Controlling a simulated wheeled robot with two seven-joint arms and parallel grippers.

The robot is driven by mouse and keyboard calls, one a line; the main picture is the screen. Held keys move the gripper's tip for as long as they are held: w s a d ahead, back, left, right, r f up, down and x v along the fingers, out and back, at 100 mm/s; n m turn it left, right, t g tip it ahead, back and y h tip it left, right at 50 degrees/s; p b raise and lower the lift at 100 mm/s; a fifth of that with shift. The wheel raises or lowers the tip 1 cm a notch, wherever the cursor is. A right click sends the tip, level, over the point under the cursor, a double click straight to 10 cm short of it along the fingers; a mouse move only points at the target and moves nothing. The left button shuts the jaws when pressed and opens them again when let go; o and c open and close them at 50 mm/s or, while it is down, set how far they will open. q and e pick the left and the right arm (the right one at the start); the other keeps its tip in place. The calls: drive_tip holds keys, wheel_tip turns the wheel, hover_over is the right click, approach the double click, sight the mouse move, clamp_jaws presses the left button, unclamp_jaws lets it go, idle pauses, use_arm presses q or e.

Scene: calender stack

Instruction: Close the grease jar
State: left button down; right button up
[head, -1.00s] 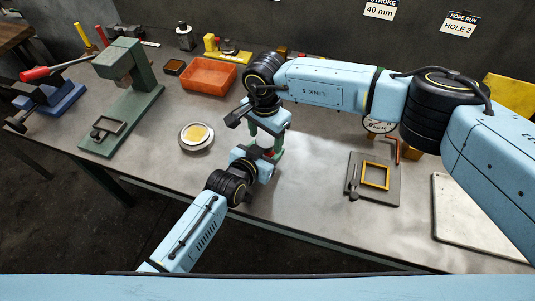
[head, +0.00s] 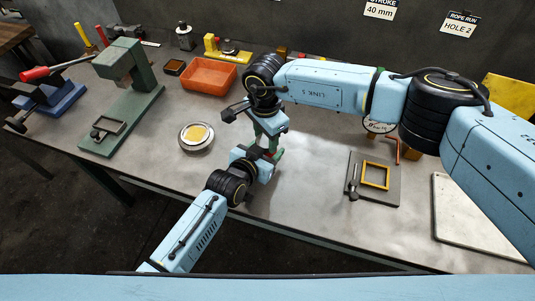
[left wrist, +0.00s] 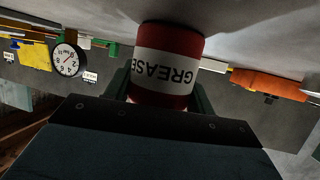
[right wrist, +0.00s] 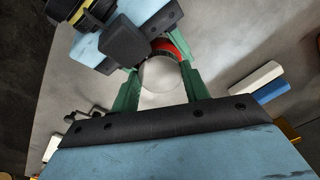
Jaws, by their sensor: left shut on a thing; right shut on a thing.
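The grease jar (left wrist: 166,65) is red with a white GREASE label and appears upside down in the left wrist view. My left gripper (left wrist: 160,95) is shut around its sides at the bench; I cannot tell whether its base touches the bench. My right gripper (right wrist: 160,80) is shut on a round, pale lid (right wrist: 163,84), with the jar's red edge just beyond it. In the head view, my right gripper (head: 268,142) comes from above, close over my left gripper (head: 262,164). The arms mostly hide the jar there. Whether lid and rim touch is hidden.
A silver dish with a yellow disc (head: 197,137) stands left of the grippers. An orange tray (head: 208,76) and a green press (head: 125,95) stand farther left. A grey plate with a yellow frame (head: 374,178) lies right. Bare bench lies between.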

drive_tip(key=shift+m, duration=0.4)
drive_tip(key=o, duration=1.1)
drive_tip(key=shift+r, duration=0.1)
drive_tip(key=shift+r, duration=2.15)
drive_tip(key=shift+c, duration=0.5)
